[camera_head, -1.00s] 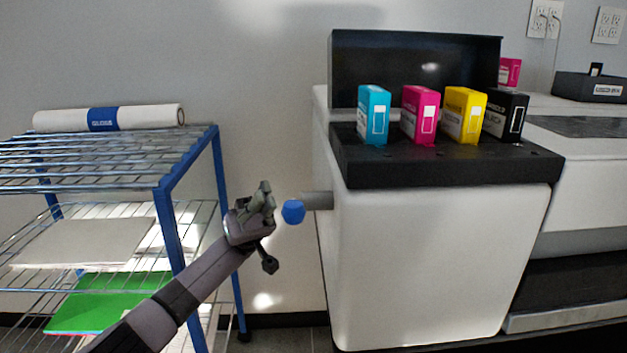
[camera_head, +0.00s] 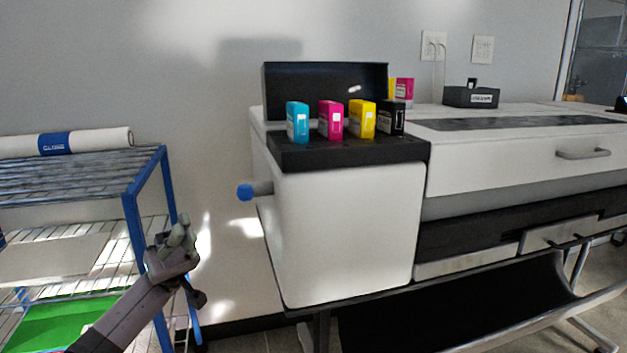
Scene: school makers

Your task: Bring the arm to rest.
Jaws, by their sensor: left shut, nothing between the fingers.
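My left gripper (camera_head: 182,238) comes in from the lower left on my arm. It is shut and empty, its fingers pointing up, in front of the right side of the blue-framed shelf rack (camera_head: 131,215). It is apart from the blue-tipped grey peg (camera_head: 246,192) on the left side of the white printer (camera_head: 345,235); the peg is above and to the right of it. My right gripper is not in view.
Cyan (camera_head: 298,122), magenta (camera_head: 331,120), yellow (camera_head: 362,119) and black (camera_head: 391,118) cartridges stand in the printer's black bay. A white roll (camera_head: 95,140) lies on the rack's top. Wall and floor show between rack and printer.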

